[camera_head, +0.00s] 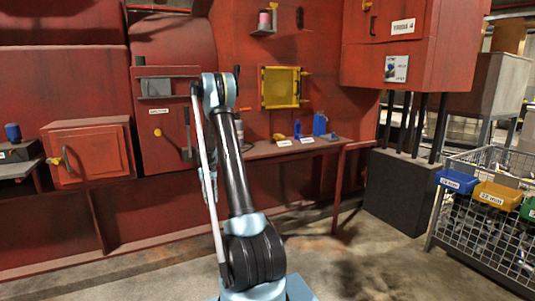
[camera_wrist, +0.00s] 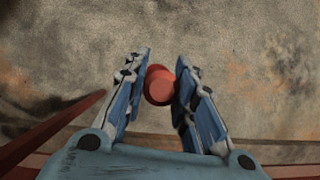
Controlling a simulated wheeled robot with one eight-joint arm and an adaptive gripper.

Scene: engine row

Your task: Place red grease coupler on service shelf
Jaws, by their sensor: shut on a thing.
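The red grease coupler (camera_wrist: 159,86) is a short red cylinder held between the two blue fingers of my gripper (camera_wrist: 163,62) in the wrist view. Bare concrete floor shows beyond it, so it is off any surface there. In the head view my arm hides most of the gripper, and I cannot make out the coupler. A long red shelf (camera_head: 262,151) runs along the wall to the right of my arm, with white labels on its front part. I cannot tell for sure that it is the service shelf.
A red box with a door (camera_head: 90,153) is at left. A yellow frame (camera_head: 281,87) is on the wall. A wire cage (camera_head: 490,215) with coloured bins stands at right. The floor between is open.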

